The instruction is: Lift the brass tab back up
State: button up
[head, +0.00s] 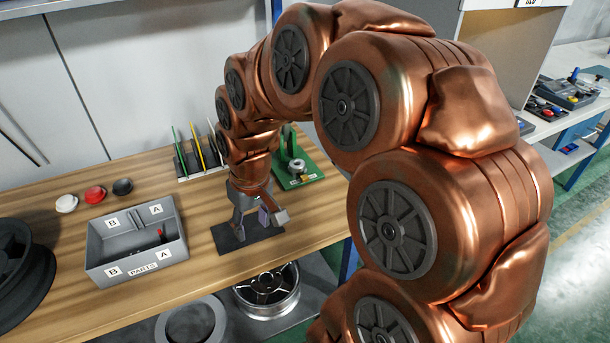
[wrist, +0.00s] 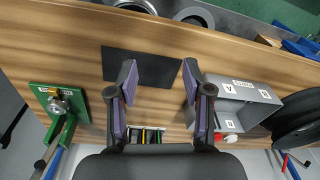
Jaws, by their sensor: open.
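My gripper (head: 260,217) is open and empty above the dark mat (head: 228,240) on the wooden bench. In the wrist view my gripper (wrist: 158,78) shows two spread fingers with purple pads, and the mat (wrist: 150,78) lies beyond them. A green fixture (head: 308,164) stands behind and right of my gripper in the head view, partly hidden by my arm. It also shows at the left of the wrist view (wrist: 40,92), apart from my fingers, with a round metal part and a green lever arm. I cannot make out a brass tab in either view.
A grey parts bin (head: 105,240) with A and B labels stands left of the mat. White, red (head: 95,194) and black round pieces lie behind it. A rack with upright coloured sticks (head: 198,150) stands at the back. A dark wheel (head: 15,270) sits far left.

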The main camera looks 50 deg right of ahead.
jog(key=w+d+f+t, duration=0.1)
jog(key=w+d, duration=0.4)
jog(key=d, duration=0.2)
jog(key=m+t+h, duration=0.2)
jog(key=m, duration=0.1)
send_near(305, 177)
jog(key=shift+p+x, duration=0.8)
jog(key=shift+x, duration=3.35)
grip_shut()
